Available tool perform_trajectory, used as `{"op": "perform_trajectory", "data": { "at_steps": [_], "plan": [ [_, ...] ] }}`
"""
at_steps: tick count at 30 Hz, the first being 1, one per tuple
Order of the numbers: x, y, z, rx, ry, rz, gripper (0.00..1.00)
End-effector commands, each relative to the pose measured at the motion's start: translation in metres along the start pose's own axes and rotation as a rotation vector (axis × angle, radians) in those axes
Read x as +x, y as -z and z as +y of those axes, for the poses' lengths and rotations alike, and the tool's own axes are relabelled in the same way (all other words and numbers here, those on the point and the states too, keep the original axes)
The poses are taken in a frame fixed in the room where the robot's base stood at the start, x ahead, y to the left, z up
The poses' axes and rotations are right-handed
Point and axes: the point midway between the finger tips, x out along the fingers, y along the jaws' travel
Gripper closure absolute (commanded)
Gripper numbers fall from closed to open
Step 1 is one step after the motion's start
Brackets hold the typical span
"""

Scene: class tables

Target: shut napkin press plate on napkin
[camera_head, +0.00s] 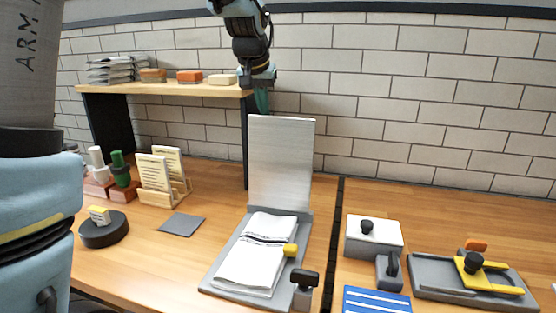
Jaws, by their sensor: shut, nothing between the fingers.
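The napkin press has a grey base (215,275) and a pale upright plate (280,165) that stands open at the back of the base. A folded white napkin (255,262) with dark stripes lies on the base. A yellow knob (291,250) sits at the napkin's right edge, and a black-topped post (304,284) stands at the base's front right corner. My gripper (262,102) is shut and empty, pointing down just above and behind the plate's top left edge. Whether it touches the plate I cannot tell.
A shelf (165,89) with cloths and coloured blocks stands behind left, its post close to my gripper. Card holders (163,178), a dark round stand (104,232) and a grey square (182,224) are left. A white box (373,235) and a yellow-topped device (485,275) are right.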

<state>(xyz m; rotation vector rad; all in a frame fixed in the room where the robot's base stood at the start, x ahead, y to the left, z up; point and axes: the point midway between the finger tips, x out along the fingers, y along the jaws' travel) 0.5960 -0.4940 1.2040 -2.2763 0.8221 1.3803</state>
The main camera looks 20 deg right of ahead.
Motion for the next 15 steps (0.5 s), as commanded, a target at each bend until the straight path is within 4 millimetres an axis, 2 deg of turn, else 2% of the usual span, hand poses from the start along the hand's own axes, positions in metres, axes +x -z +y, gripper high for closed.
{"op": "perform_trajectory", "data": {
  "at_steps": [1,15],
  "plan": [
    [0.022,-0.03,0.011,0.012,-0.014,-0.094,1.0],
    [-0.012,-0.012,0.011,0.01,-0.015,-0.093,1.0]
  ]
}}
